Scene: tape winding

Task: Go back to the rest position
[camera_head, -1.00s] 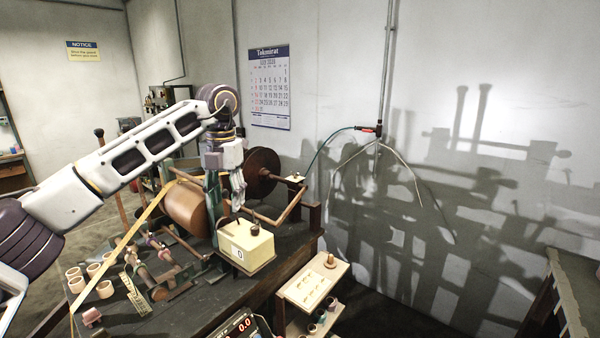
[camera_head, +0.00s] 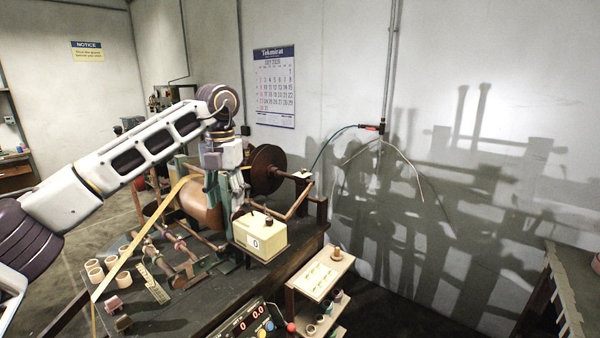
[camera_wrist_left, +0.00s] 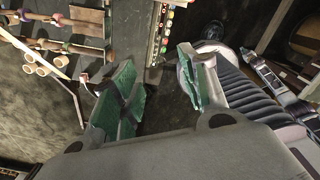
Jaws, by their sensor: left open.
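My left gripper (camera_head: 238,196) hangs downward from the left arm in the head view, in front of the winding machine as seen from here. In the left wrist view its two green-padded fingers (camera_wrist_left: 158,88) stand apart with nothing between them. The winding machine shows a brown drum (camera_head: 203,208), a dark disc (camera_head: 266,169) and a yellowish tape (camera_head: 140,222) running down to the left. A cream box (camera_head: 262,238) marked 0 sits just below the gripper; I cannot tell the exact gap. My right gripper is not in view.
The dark workbench (camera_head: 190,312) carries several tan rings (camera_head: 96,273) at its left. A red-digit display (camera_head: 248,320) stands at the front. A small wooden stand (camera_head: 320,276) is to the right. Open floor (camera_head: 420,318) lies beyond it; a grey-topped table edge (camera_head: 570,300) is at far right.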

